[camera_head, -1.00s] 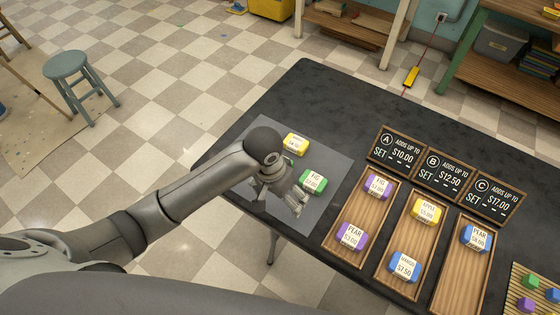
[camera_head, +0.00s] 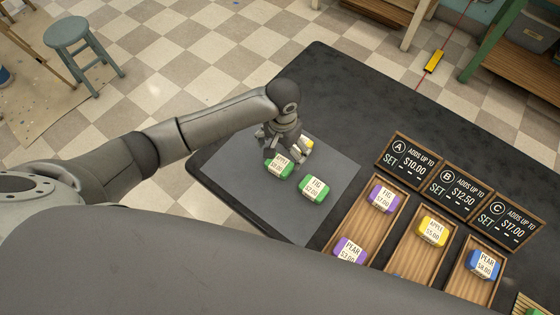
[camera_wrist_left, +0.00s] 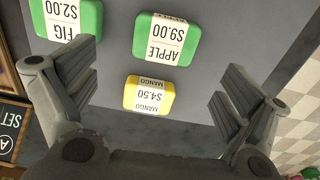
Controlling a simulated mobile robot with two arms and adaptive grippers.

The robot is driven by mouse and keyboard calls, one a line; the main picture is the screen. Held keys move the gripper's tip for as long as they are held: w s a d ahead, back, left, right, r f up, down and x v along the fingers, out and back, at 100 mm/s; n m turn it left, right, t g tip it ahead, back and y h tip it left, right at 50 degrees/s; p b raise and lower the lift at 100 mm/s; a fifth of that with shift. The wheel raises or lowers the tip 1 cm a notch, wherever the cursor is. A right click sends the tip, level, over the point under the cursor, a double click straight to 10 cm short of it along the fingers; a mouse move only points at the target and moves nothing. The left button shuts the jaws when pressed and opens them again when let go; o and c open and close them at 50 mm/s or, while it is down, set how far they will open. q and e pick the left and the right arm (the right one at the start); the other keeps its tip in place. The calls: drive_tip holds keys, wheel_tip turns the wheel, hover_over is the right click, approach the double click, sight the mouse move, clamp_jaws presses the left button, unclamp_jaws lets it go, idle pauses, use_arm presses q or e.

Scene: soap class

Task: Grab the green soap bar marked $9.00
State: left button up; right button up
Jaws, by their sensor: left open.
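The green soap bar marked apple $9.00 (camera_head: 278,166) lies on the grey mat (camera_head: 290,215). It also shows in the left wrist view (camera_wrist_left: 165,38), near the top, ahead of the fingers and not between them. My left gripper (camera_head: 284,140) is open and empty, above the mat. In the left wrist view its fingers (camera_wrist_left: 155,95) stand wide apart on both sides of the yellow mango soap marked $4.50 (camera_wrist_left: 148,95). In the head view the gripper partly hides this yellow soap (camera_head: 307,146). My right gripper is not in view.
A second green soap, fig $2.00 (camera_head: 313,190), lies right of the apple one. Wooden trays (camera_head: 366,215) with purple, yellow and blue soaps stand at the right, below signs A, B and C (camera_head: 408,155). The black table (camera_head: 340,110) is clear behind the mat.

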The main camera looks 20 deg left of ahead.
sight(279, 164)
use_arm(q)
drive_tip(key=shift+f, duration=0.7)
drive_tip(key=f, duration=0.3)
drive_tip(key=f+p, duration=0.1)
drive_tip(key=shift+s+a+f, duration=0.25)
drive_tip(key=shift+a, duration=0.15)
drive_tip(key=shift+f, duration=0.35)
drive_tip(key=shift+w, duration=0.1)
drive_tip(key=c, duration=1.2)
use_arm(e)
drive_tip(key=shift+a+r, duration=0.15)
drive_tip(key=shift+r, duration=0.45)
